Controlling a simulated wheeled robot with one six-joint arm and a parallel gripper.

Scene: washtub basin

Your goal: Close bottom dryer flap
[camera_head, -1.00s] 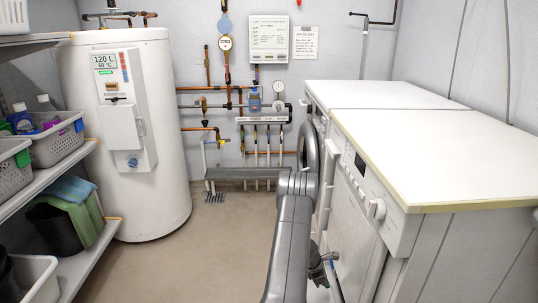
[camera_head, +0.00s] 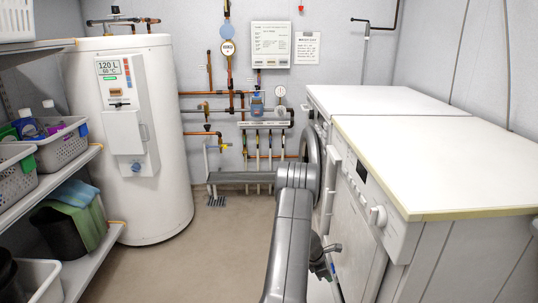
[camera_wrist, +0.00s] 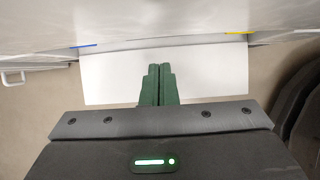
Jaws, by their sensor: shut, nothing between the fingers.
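The nearer white dryer (camera_head: 355,225) stands at the right with its control panel and knob facing left. In the wrist view, a white flat panel (camera_wrist: 215,80), apparently the bottom flap, sticks out from the white machine front (camera_wrist: 160,18). It has a blue mark at its left corner and a yellow mark at its right. My gripper (camera_wrist: 159,68) is shut and empty, with its green fingers over the middle of the panel; contact cannot be told. In the head view my gripper (camera_head: 332,250) is low beside the dryer front, and the flap is mostly hidden.
A second white machine (camera_head: 375,100) with a round open door (camera_head: 311,165) stands behind. A white water heater (camera_head: 130,130) and shelves with baskets (camera_head: 62,148) are at left. The beige floor (camera_head: 190,260) between is clear.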

